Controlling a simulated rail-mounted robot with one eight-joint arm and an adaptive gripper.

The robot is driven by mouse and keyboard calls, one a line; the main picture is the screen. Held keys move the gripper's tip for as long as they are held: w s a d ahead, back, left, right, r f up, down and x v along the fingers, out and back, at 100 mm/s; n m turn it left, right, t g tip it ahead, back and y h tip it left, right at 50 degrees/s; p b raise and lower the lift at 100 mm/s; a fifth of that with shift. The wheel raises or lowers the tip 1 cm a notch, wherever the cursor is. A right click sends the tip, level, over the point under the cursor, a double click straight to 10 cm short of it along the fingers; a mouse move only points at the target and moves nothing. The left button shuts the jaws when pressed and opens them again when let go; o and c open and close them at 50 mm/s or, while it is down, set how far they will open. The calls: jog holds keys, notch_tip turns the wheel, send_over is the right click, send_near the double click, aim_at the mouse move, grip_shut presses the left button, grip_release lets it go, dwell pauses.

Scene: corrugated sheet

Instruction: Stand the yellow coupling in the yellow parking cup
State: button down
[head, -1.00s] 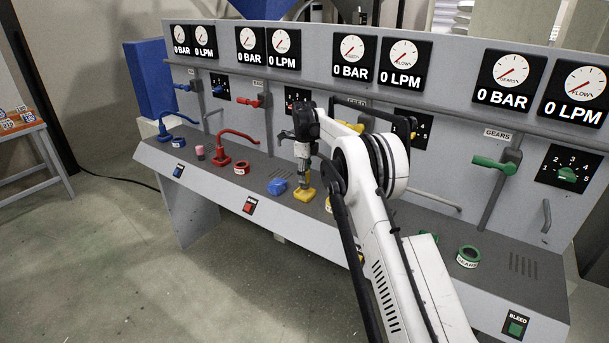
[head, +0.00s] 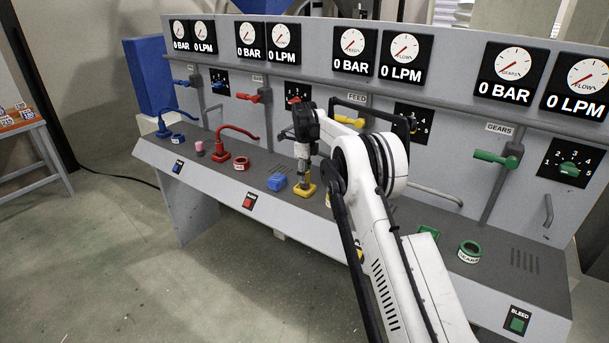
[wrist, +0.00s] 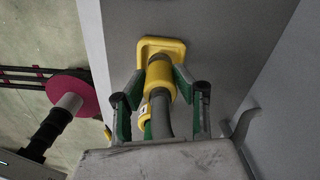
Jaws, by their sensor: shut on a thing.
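The yellow coupling (wrist: 160,78), on the end of a grey hose, is between the green-padded fingers of my gripper (wrist: 157,87) in the wrist view. My gripper is shut on it. The coupling's far end meets a square yellow block (wrist: 170,44) on the console; I cannot tell whether it is seated there or just above it. In the head view my gripper (head: 303,150) points down over the yellow block (head: 306,191). The yellow parking cup (head: 328,200) appears as a labelled yellow ring just right of the block, mostly hidden behind my arm. It is partly visible beside the hose in the wrist view (wrist: 144,113).
A green ring (head: 470,252) is at right. Gauges and valve handles line the back panel.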

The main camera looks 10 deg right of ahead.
jog(key=shift+f, duration=0.45)
jog(key=c, duration=1.3)
grip_release()
jog(key=shift+o, duration=0.2)
notch_tip(320, 180, up, 12)
